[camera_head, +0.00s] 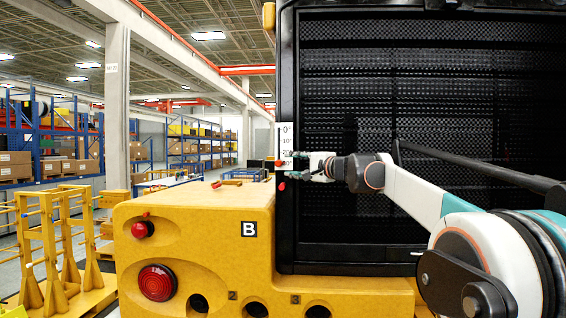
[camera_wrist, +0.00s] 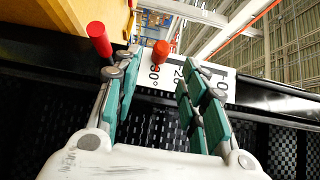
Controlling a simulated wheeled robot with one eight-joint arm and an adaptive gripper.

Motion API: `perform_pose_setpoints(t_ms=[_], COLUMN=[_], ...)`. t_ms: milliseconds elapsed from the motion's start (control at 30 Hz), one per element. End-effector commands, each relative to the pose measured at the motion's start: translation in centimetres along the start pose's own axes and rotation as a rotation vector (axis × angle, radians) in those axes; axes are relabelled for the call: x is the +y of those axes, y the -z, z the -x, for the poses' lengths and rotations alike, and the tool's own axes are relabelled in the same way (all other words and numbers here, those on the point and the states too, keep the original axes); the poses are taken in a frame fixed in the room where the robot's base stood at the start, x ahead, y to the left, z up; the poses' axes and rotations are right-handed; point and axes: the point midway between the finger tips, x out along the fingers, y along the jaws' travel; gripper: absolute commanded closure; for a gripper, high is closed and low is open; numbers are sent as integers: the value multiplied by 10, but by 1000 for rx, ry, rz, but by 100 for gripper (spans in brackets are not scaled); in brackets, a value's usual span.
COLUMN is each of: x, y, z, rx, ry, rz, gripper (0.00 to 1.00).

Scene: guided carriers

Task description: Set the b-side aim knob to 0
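The white angle scale (camera_head: 286,138), with 0° at its top, stands at the left edge of the black panel. It also shows in the wrist view (camera_wrist: 215,90). The small red aim knob (camera_head: 279,163) is at the scale's lower end, near the 30° mark; in the wrist view the knob (camera_wrist: 160,53) is beside "30°". My gripper (camera_head: 292,166) is at the scale's lower end. In the wrist view my gripper (camera_wrist: 160,75) is open, its two fingers apart, with the knob ahead of the gap and no visible contact.
A second red handle (camera_wrist: 98,38) lies just outside the left finger; in the head view this handle (camera_head: 282,186) is below the knob. The yellow carrier (camera_head: 190,215) bears a B label (camera_head: 249,229). A dark bar (camera_head: 480,168) runs behind my arm.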

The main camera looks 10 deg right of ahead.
Motion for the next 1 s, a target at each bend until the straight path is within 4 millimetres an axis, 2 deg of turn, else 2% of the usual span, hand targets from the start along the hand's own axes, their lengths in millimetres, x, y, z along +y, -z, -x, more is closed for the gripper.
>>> perform_pose_setpoints(t_ms=[33, 200, 400, 833, 867, 1000], x=[-1, -1, -1, 0, 0, 0], y=[0, -1, 0, 0, 0, 0], z=[-10, -38, -58, -65, -65, -65], rx=[-1, -1, 0, 1, 1, 1], ry=[0, 0, 0, 0, 0, 0], rz=[0, 0, 0, 0, 0, 0], gripper=[61, 61, 61, 61, 66, 97])
